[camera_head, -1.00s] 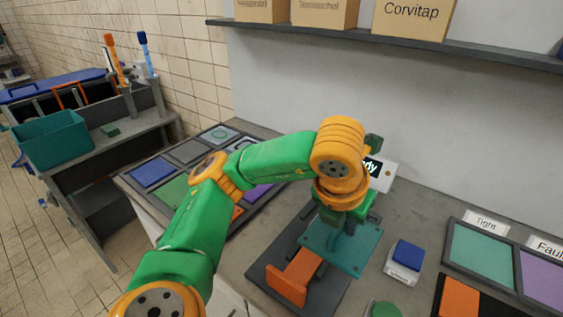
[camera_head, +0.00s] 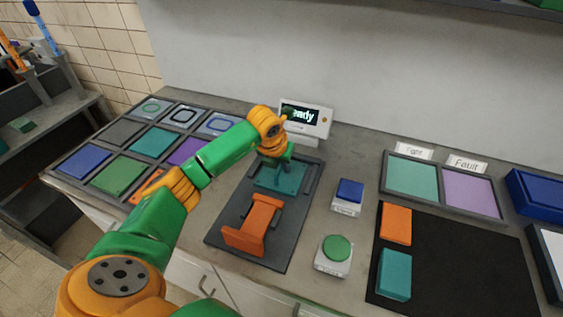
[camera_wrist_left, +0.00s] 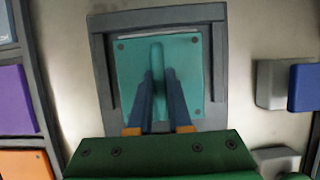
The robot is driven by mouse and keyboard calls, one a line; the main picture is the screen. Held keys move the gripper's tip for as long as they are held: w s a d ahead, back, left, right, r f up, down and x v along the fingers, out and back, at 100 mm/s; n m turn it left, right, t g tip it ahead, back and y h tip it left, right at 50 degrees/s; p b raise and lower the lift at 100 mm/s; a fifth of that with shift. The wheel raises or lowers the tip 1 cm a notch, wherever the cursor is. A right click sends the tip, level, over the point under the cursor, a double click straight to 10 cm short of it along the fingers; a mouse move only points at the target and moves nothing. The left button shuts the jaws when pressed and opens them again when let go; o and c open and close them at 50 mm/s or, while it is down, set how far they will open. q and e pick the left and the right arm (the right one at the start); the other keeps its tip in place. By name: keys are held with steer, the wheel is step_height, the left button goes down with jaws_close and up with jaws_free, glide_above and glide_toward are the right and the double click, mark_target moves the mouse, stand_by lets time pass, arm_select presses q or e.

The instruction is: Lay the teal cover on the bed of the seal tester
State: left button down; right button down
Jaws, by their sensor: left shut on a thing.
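The teal cover (camera_head: 268,181) is a flat square plate with small dark corner dots and a raised bar handle. My left gripper (camera_head: 283,170) comes down on it from above and is shut on the handle. In the left wrist view the cover (camera_wrist_left: 132,65) lies level between the dark side rails of the bed (camera_wrist_left: 104,70), fingers either side of the handle. Whether it touches the bed, I cannot tell. The seal tester (camera_head: 224,222) has an orange lever-like part (camera_head: 252,226) in front and a display (camera_head: 306,117) reading "Ready", partly hidden. My right gripper is out of view.
A tray of coloured tiles (camera_head: 118,176) stands left. A blue button (camera_head: 349,191) and a green button (camera_head: 337,249) stand right, beside a black mat (camera_head: 450,262) with orange and teal blocks. Behind it are trays labelled Tight (camera_head: 412,178) and Fault (camera_head: 468,193).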

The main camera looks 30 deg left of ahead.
arm_select(q)
steer(key=c, duration=1.2)
jaws_free()
steer(key=shift+f, duration=0.1)
steer(key=o, duration=0.4)
steer(key=shift+c, duration=0.2)
steer(key=shift+r, duration=0.25)
steer(key=shift+s+r, duration=0.15)
steer(key=shift+r, duration=0.25)
steer(key=b+v, duration=0.1)
steer(key=v, duration=1)
